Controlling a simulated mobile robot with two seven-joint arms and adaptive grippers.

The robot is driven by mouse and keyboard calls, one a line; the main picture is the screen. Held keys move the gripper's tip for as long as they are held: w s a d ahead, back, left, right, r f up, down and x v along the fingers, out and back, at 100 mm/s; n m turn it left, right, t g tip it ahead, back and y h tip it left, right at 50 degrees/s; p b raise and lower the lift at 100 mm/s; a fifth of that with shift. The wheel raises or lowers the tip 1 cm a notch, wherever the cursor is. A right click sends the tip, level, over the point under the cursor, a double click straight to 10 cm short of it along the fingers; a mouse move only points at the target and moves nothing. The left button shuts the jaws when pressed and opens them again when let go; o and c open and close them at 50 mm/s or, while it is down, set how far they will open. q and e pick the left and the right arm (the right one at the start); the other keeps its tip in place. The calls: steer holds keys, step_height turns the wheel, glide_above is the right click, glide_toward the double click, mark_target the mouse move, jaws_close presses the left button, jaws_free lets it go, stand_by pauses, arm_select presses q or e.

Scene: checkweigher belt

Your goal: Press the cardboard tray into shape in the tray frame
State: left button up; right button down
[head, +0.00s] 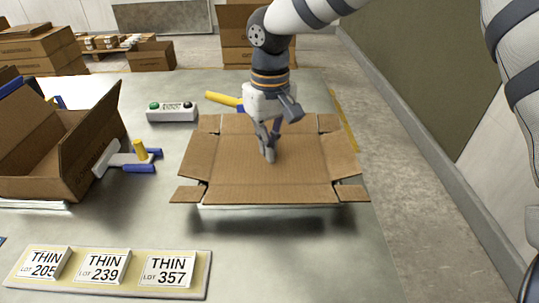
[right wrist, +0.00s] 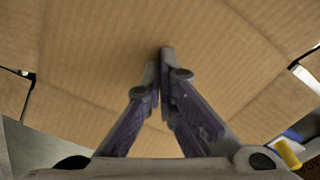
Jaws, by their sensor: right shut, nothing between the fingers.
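The cardboard tray (head: 295,178) is a brown blank with its side flaps and corner tabs spread out almost flat. It lies over the tray frame, of which only a thin pale edge (head: 285,207) shows below the near flap; the rest is hidden. My right gripper (head: 268,156) is shut and empty, pointing down at the middle of the cardboard. In the right wrist view its closed fingertips (right wrist: 161,55) are over the cardboard; whether they touch it I cannot tell. My left gripper is not in view.
An open cardboard box (head: 85,165) stands at the left, beside a grey fixture with blue and yellow parts (head: 135,157). A button box (head: 172,112) sits behind. A label board (head: 110,284) with THIN cards lies at the front left. The table's front middle is clear.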

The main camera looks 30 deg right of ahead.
steer(key=shift+f, duration=1.6)
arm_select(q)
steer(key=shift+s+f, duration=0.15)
